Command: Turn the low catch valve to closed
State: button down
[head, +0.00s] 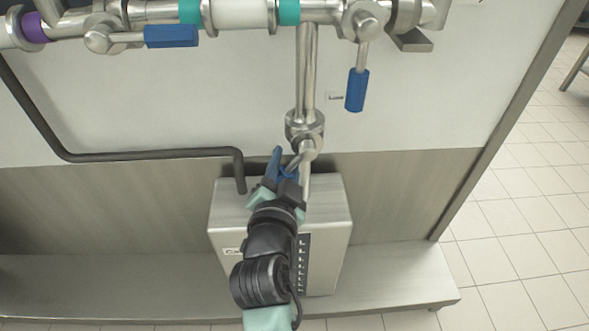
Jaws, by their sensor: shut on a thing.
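The low catch valve (304,128) sits at the lower end of a vertical steel pipe that drops from the horizontal line. Its blue handle (274,160) points down and slightly left, partly hidden by my gripper. My gripper (282,180) reaches up from below and is shut on the blue handle, just under the valve body. The exact angle of the lever is hard to tell behind the fingers. A thin steel outlet (305,180) runs down beside my gripper on the right.
A steel box (335,215) stands on the shelf (390,275) behind my arm. Two other blue-handled valves sit above, one handle (171,36) level at left and one handle (356,90) hanging at right. A dark hose (140,154) runs into the box. Tiled floor at right is clear.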

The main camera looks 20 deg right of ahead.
jog(key=a+r+m+y+p, duration=0.2)
jog(key=r+m, duration=0.3)
jog(key=m, duration=0.3)
jog(key=shift+w+a+m+y, duration=0.3)
jog(key=shift+w+a+m, duration=0.1)
jog(key=shift+a, duration=0.15)
jog(key=shift+r, duration=0.2)
jog(key=c, duration=0.6)
grip_release()
jog(key=p+v, duration=0.2)
jog(key=v, duration=1.1)
jog(key=shift+p, duration=0.3)
jog(key=shift+d+f, duration=0.1)
jog(key=shift+f, duration=0.05)
